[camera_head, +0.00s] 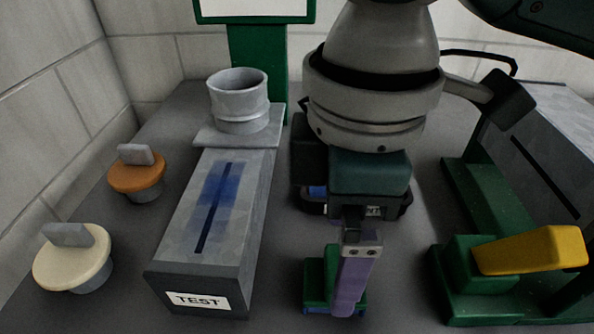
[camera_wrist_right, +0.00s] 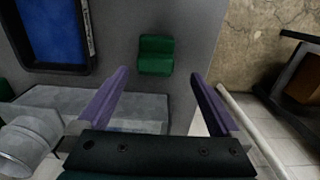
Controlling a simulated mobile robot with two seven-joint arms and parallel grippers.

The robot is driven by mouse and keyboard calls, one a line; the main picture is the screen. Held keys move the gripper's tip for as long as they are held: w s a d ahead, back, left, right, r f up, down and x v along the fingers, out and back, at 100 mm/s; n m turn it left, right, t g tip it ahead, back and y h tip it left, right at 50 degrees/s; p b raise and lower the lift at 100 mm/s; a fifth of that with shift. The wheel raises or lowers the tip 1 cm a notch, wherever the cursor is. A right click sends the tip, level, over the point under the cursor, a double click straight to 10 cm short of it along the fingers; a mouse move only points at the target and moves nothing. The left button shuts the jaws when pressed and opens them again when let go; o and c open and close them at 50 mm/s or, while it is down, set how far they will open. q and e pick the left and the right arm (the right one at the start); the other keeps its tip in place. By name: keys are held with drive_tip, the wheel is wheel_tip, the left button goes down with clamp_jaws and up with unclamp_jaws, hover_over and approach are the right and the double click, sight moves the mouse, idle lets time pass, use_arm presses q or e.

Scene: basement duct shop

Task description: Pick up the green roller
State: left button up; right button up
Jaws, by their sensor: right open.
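A small dark green piece, which looks like the green roller (camera_head: 318,282), stands on the grey bench near the front in the head view, partly hidden by a purple finger of my right gripper (camera_head: 350,280). In the right wrist view the green roller (camera_wrist_right: 156,55) lies between and slightly beyond the purple fingertips of my right gripper (camera_wrist_right: 160,72). The jaws are open, with a visible gap to the green piece on both sides. My left gripper is not in view.
A grey duct box labelled TEST (camera_head: 205,265) with a round collar (camera_head: 239,98) stands left of the gripper. Orange (camera_head: 136,178) and cream (camera_head: 70,265) knobs are farther left. A green stand (camera_head: 480,200) with a yellow handle (camera_head: 535,250) is at right.

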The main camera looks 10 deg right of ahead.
drive_tip(key=f, duration=0.5)
drive_tip(key=shift+w+d+f+b, duration=0.1)
drive_tip(key=shift+w+d+b, duration=0.1)
drive_tip(key=shift+w+b, duration=0.1)
drive_tip(key=shift+c, duration=0.4)
drive_tip(key=c, duration=0.4)
clamp_jaws()
wheel_tip(320, 180, up, 20)
drive_tip(key=p, duration=0.3)
